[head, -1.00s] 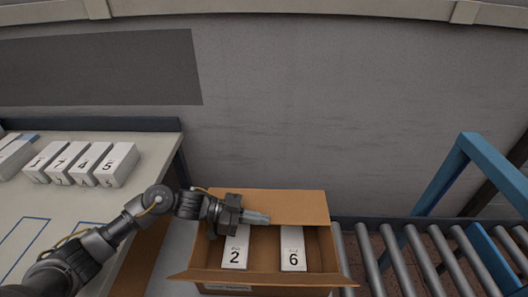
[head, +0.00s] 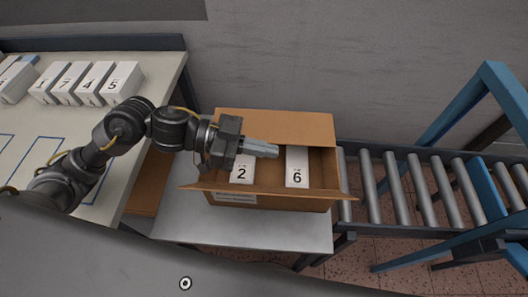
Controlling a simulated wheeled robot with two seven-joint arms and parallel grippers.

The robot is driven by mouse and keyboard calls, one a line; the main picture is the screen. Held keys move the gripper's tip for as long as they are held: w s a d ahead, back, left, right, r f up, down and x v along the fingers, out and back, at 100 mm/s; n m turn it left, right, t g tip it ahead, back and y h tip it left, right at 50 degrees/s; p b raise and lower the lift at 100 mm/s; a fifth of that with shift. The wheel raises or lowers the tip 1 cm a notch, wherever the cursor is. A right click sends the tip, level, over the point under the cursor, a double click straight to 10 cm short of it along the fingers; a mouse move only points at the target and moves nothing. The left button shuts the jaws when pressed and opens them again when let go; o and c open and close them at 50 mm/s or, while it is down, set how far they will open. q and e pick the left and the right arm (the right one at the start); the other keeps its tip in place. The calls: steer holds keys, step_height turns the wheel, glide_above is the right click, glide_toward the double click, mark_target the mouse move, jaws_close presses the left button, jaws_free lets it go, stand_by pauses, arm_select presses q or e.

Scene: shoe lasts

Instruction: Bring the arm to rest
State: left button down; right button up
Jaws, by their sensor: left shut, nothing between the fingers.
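My left gripper (head: 262,149) is shut and empty. It is above the left part of an open cardboard box (head: 270,201), with its fingers pointing right. My left arm comes in from the left, over the table. Inside the box, a white block marked 2 (head: 242,174) lies under the gripper, its far part hidden. A white block marked 6 (head: 297,168) lies to its right, apart from it. My right gripper is not in view.
The box stands on a grey stand (head: 245,231) beside a roller conveyor (head: 420,190) with a blue frame (head: 460,118). On the left table (head: 150,75) several numbered white blocks (head: 88,83) stand in a row. A grey wall (head: 350,70) closes the back.

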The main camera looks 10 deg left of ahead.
arm_select(q)
steer(key=shift+s+d+r, duration=0.1)
steer(key=shift+s+r, duration=0.15)
steer(key=shift+s, duration=0.3)
steer(key=shift+s+d+r, duration=0.1)
steer(key=shift+s+r, duration=0.1)
steer(key=shift+s, duration=0.3)
